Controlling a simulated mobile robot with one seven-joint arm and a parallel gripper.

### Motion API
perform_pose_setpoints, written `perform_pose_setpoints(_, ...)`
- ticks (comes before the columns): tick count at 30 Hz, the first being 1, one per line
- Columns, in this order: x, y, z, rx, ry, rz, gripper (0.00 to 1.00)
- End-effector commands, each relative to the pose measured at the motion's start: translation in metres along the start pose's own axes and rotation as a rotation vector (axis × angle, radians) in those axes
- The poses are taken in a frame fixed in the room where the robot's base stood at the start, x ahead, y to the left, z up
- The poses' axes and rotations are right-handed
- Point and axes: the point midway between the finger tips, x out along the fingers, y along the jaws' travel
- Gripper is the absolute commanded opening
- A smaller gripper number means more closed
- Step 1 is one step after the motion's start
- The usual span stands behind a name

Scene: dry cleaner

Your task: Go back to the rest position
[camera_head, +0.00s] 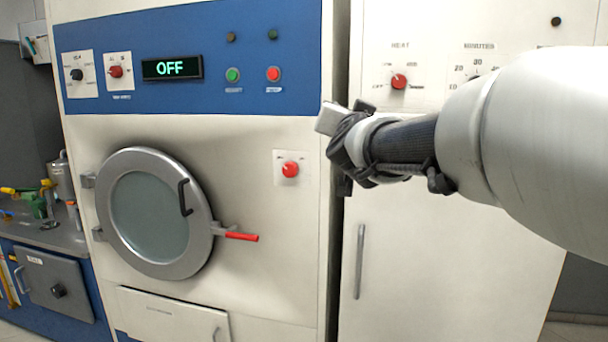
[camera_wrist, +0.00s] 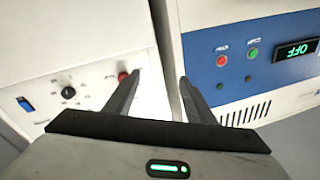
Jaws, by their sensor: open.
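My gripper (camera_head: 335,120) is at the end of my arm, which reaches in from the right in the head view. It is in front of the gap between the blue-panelled machine (camera_head: 250,170) and the white cabinet (camera_head: 450,260). In the wrist view my gripper (camera_wrist: 158,77) shows two dark fingers spread apart with nothing between them. Beyond the fingers are a white front with a red knob (camera_wrist: 122,77) and the blue panel (camera_wrist: 235,60). I cannot tell whether a finger touches anything. In the head view the fingers are mostly hidden.
The machine has a closed round door (camera_head: 150,215) with a red-tipped handle (camera_head: 242,237), and its display (camera_head: 172,68) reads OFF. A red knob (camera_head: 290,169) is left of my gripper. A bench (camera_head: 70,236) with tools and a metal can stands at far left.

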Motion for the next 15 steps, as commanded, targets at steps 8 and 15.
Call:
perform_pose_setpoints(8, -0.161, 0.027, 0.135, -0.206, -0.609, -0.140, 0.50)
perform_pose_setpoints(15, -0.292, 0.104, 0.211, -0.328, -1.004, -0.029, 0.50)
